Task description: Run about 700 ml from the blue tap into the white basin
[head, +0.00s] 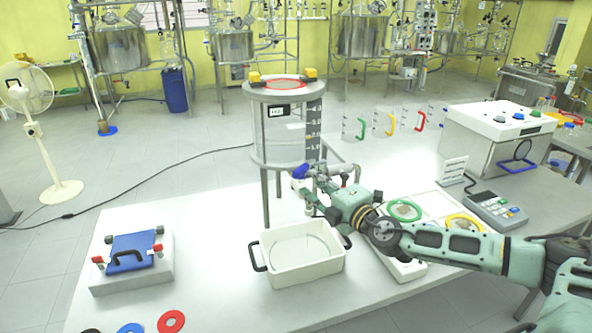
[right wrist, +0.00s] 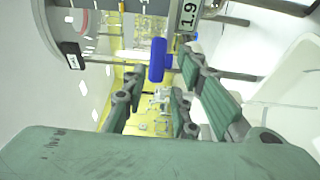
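The blue tap handle (head: 300,171) is low on the front of a clear tank (head: 285,125) with a level scale. My right gripper (head: 312,192) is open close to the tap. In the right wrist view the blue tap handle (right wrist: 157,60) shows between the spread fingertips of my right gripper (right wrist: 163,65); I cannot tell whether they touch it. The white basin (head: 300,286), with black side handles, stands on the table below the tap. A faint curved line shows inside it; I cannot tell whether it holds liquid. My left gripper is not in view.
A blue-topped box (head: 132,252) stands at the table's left, with coloured rings (head: 171,321) at the front edge. A tray with green and yellow rings (head: 405,210), a keypad (head: 497,211) and a white machine (head: 495,135) are at the right.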

